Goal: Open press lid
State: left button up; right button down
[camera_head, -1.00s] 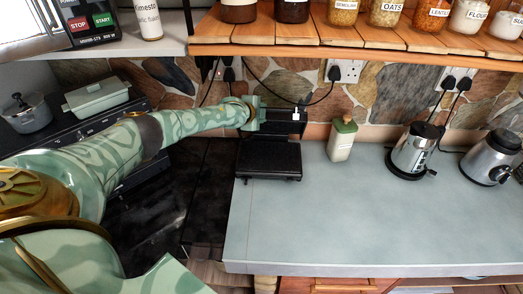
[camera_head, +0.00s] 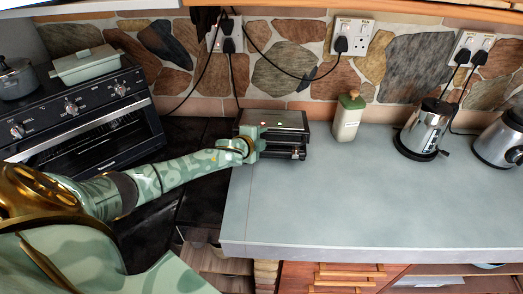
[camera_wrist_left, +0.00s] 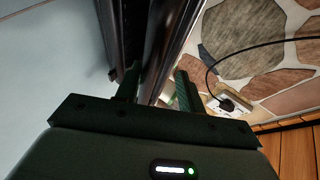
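The black press (camera_head: 273,122) sits at the left end of the worktop, its lid lowered over the base. Two small lights, one red and one green, show on top. My left gripper (camera_head: 262,150) is at the press's front left, level with the front edge of the lid. In the left wrist view, my left gripper (camera_wrist_left: 157,90) has its fingers on either side of a dark bar or edge of the press (camera_wrist_left: 150,40) and appears closed on it. The exact contact is hard to see. My right gripper is not in view.
A cream bottle with a green cap (camera_head: 347,116) stands just right of the press. A kettle (camera_head: 424,130) and another metal appliance (camera_head: 500,138) are farther right. The worktop (camera_head: 340,195) is clear in front. An oven (camera_head: 85,110) is at left.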

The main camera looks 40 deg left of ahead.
pick_arm(q)
jog(key=shift+f, duration=0.15)
dwell(0.3)
jog(key=f+p+v, duration=0.1)
jog(key=p+v, duration=1.1)
jog(key=v, duration=0.6)
jog(key=shift+s+d, duration=0.15)
jog(key=shift+s, duration=0.45)
jog(key=shift+r, duration=0.1)
